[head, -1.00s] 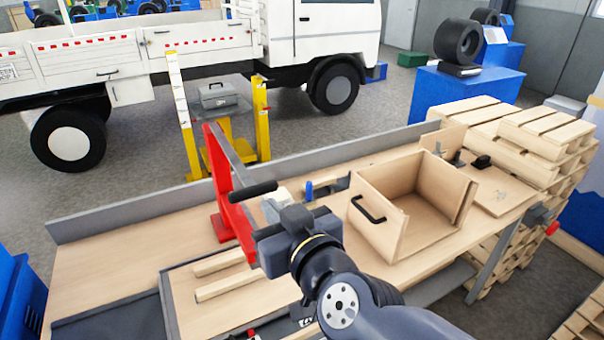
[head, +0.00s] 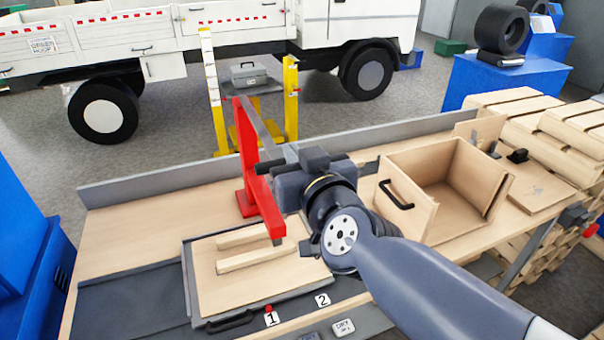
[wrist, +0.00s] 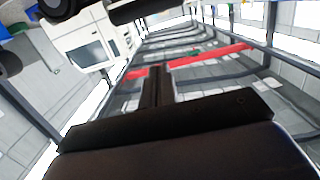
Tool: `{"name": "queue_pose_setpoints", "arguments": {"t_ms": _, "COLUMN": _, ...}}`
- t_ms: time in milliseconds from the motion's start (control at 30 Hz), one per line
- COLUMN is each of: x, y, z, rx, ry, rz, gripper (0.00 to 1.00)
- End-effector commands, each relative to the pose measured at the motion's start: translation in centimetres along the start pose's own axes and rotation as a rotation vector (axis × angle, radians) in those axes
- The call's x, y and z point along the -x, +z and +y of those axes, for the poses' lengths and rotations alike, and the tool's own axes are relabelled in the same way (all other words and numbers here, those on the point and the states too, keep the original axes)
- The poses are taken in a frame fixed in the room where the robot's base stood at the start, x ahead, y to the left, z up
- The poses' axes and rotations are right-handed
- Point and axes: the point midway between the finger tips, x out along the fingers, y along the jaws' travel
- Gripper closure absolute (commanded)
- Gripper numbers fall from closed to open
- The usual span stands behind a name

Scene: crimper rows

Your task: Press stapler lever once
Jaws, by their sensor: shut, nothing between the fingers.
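The stapler is a red upright frame (head: 247,155) on the bench, with a red lower arm (head: 266,205) reaching toward the front. Its grey lever (head: 262,128) slopes down from the top of the upright toward a black grip (head: 268,166). My gripper (head: 288,170) is beside the grip and hides part of it in the head view; I cannot tell whether they touch. In the wrist view my gripper (wrist: 158,72) is shut and empty. A red bar (wrist: 205,58) crosses behind the fingertips there.
A board with two wooden strips (head: 250,258) lies under the red arm. An open wooden box (head: 415,215) with a black handle stands to the right. Numbered labels (head: 272,319) are at the front edge. The bench's left end (head: 125,230) is bare.

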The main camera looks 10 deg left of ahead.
Motion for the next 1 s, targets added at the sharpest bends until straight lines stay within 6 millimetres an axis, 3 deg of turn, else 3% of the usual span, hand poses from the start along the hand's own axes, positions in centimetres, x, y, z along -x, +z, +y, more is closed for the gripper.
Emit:
{"name": "queue_pose_setpoints", "arguments": {"t_ms": 267, "x": -5.0, "y": 0.4, "z": 0.0, "rx": 0.0, "ry": 0.001, "rz": -0.002, "gripper": 1.0}}
{"name": "queue_pose_setpoints", "arguments": {"t_ms": 600, "x": -5.7, "y": 3.7, "z": 0.0, "rx": 0.0, "ry": 0.0, "rz": -0.001, "gripper": 1.0}}
{"name": "queue_pose_setpoints", "arguments": {"t_ms": 1000, "x": -5.7, "y": 3.9, "z": 0.0, "rx": 0.0, "ry": 0.0, "rz": 0.0, "gripper": 1.0}}
